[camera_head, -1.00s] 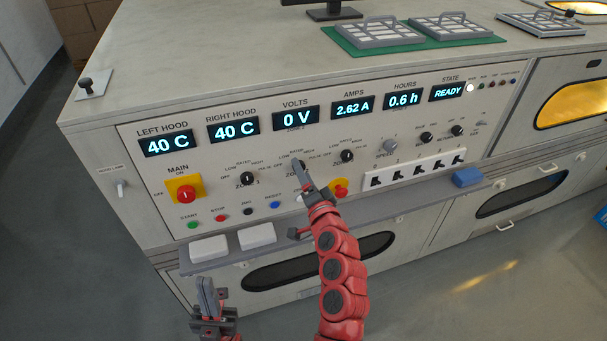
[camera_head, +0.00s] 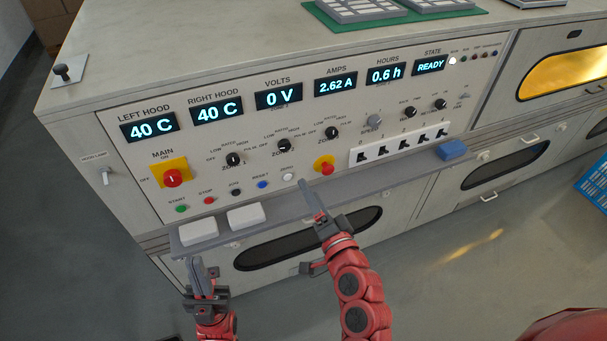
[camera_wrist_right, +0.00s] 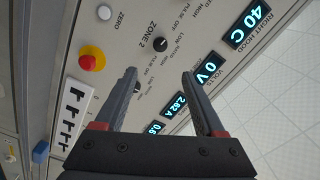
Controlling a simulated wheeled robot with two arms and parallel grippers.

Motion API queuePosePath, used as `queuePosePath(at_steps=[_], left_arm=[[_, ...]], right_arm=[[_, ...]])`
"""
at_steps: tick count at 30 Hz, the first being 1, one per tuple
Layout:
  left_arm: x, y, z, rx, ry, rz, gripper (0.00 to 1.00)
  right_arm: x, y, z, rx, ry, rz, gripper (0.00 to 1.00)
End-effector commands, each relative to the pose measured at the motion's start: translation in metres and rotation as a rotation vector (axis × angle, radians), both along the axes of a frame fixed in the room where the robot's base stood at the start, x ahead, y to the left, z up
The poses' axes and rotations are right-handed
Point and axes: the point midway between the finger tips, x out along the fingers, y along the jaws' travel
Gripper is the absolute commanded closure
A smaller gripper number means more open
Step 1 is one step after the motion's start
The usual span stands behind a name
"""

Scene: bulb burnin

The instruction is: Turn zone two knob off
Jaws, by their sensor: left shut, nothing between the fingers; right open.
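The zone two knob (camera_head: 284,146) is a small round black knob on the front panel, between two similar zone knobs. In the right wrist view the knob (camera_wrist_right: 160,44) sits beside its "ZONE 2" label, ahead of the fingertips. Its pointer is too small to read surely. My right gripper (camera_head: 305,184) is open and empty, below and in front of the knob, apart from the panel; its fingers (camera_wrist_right: 159,76) also show in the wrist view. My left gripper (camera_head: 195,262) is shut and empty, low in front of the ledge.
The zone one knob (camera_head: 233,159) and zone three knob (camera_head: 331,132) flank it. A red-on-yellow button (camera_head: 324,165) and a white zero button (camera_head: 287,177) are close by. A ledge (camera_head: 290,195) juts out below, with white blocks (camera_head: 246,216) on it.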

Motion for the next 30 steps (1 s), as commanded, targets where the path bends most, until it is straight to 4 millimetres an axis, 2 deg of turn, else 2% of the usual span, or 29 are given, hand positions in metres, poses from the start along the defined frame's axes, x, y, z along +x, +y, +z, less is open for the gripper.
queuePosePath(at_steps=[1, 3, 9, 26, 30], left_arm=[[0.000, 0.000, 0.011, 0.000, 0.000, 0.000, 1.00], [0.000, 0.000, 0.015, 0.000, 0.001, 0.000, 1.00], [0.000, 0.000, 0.021, 0.000, 0.001, 0.000, 1.00], [0.000, 0.000, 0.020, 0.000, 0.001, 0.000, 1.00], [0.000, 0.000, 0.020, 0.000, 0.001, 0.000, 1.00]], right_arm=[[-0.007, -0.003, 0.003, -0.004, 0.006, 0.000, 0.29], [-0.013, -0.004, 0.003, -0.005, 0.003, 0.001, 0.29], [-0.025, -0.008, 0.000, -0.001, 0.003, 0.001, 0.29], [-0.026, -0.008, -0.001, 0.001, 0.001, 0.001, 0.29], [-0.020, -0.017, -0.003, -0.019, -0.020, -0.045, 0.29]])
